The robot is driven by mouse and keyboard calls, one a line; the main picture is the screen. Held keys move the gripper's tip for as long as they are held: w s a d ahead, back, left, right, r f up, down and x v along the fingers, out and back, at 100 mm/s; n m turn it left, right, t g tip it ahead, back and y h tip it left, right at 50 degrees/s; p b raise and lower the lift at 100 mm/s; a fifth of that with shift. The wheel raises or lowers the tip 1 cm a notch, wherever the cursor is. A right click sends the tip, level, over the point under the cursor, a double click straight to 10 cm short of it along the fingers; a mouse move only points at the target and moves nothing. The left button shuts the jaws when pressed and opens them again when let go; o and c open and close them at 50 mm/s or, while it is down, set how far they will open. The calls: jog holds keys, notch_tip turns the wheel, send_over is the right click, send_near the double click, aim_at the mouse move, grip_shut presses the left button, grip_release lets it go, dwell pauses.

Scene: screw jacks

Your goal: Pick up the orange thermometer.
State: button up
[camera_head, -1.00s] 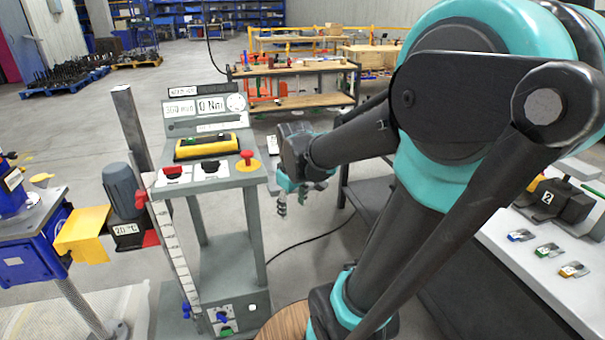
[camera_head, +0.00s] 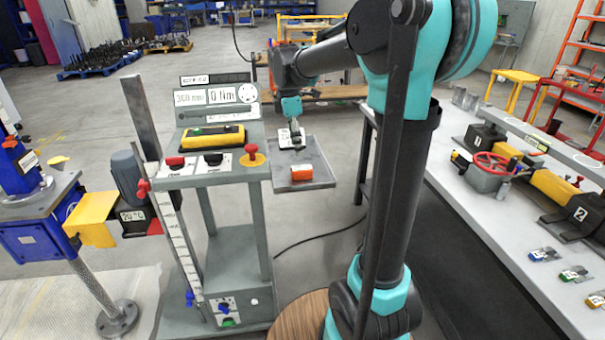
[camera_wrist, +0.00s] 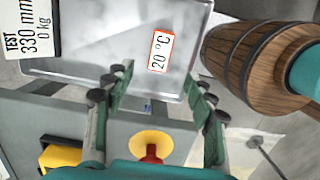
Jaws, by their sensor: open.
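The orange thermometer (camera_head: 302,174) lies on a grey metal tray (camera_head: 318,184) that sticks out to the right of the grey test stand. In the wrist view, the thermometer (camera_wrist: 161,51) shows a white face reading 20 °C with an orange border, on the shiny tray (camera_wrist: 85,62). My gripper (camera_head: 296,130) is in the air over the far part of the tray in the head view. In the wrist view, my gripper (camera_wrist: 157,98) has its fingers spread wide with nothing between them. The thermometer shows beyond the fingertips, between their lines, and apart from them.
A label reading TEST 330 mm 0 kg (camera_wrist: 32,28) is beside the tray's left part. The stand holds a yellow device (camera_head: 212,137) and a red knob on a yellow disc (camera_head: 252,156). A white workbench (camera_head: 500,215) with valves and small tags stands at right.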

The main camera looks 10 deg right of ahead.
aim_at(302, 168)
jog(key=f, duration=0.3)
jog(key=d+f, duration=0.1)
jog(key=f, duration=0.6)
jog(key=shift+d, duration=0.35)
grip_shut()
